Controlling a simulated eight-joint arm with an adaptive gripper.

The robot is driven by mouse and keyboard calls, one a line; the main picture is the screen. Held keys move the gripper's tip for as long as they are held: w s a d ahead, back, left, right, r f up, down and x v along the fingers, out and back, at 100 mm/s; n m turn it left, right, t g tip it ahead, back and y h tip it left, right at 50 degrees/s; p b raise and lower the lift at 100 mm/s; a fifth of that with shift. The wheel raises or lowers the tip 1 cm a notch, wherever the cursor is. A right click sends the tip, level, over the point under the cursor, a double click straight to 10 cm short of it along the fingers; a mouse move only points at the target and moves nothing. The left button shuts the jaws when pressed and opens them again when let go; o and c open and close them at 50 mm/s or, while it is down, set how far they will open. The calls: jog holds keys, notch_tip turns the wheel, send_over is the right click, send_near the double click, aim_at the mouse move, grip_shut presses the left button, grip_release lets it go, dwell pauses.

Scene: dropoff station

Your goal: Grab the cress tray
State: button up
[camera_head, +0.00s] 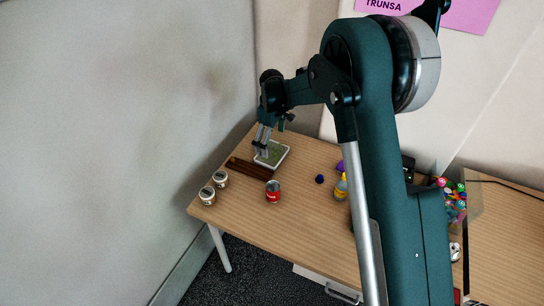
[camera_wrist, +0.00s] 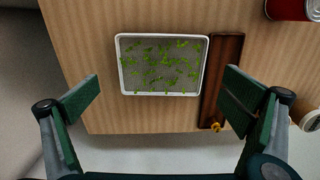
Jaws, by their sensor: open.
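The cress tray (camera_head: 271,153) is a shallow white-rimmed tray with green sprouts on grey soil. It lies on the wooden table near its back left corner. In the wrist view the cress tray (camera_wrist: 163,94) shows whole in the upper middle. My gripper (camera_head: 262,147) is over the tray's left part in the head view. In the wrist view my gripper (camera_wrist: 164,92) is open, with one finger left of the tray and the other right of it, over the dark wooden strip. Nothing is between the fingers that I can see held. Contact with the tray cannot be told.
A dark brown wooden strip (camera_head: 249,168) lies right beside the tray. A red can (camera_head: 273,191), two small jars (camera_head: 207,195), a dark blue ball (camera_head: 320,179) and a yellow bottle (camera_head: 341,188) stand on the table (camera_head: 300,220). The wall is close on the left.

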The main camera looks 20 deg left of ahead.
aim_at(272, 154)
jog(key=shift+f, duration=0.25)
jog(key=shift+s+d+f+b, duration=0.1)
jog(key=shift+f+b, duration=0.65)
jog(key=shift+f, duration=1.75)
jog(key=c, duration=0.8)
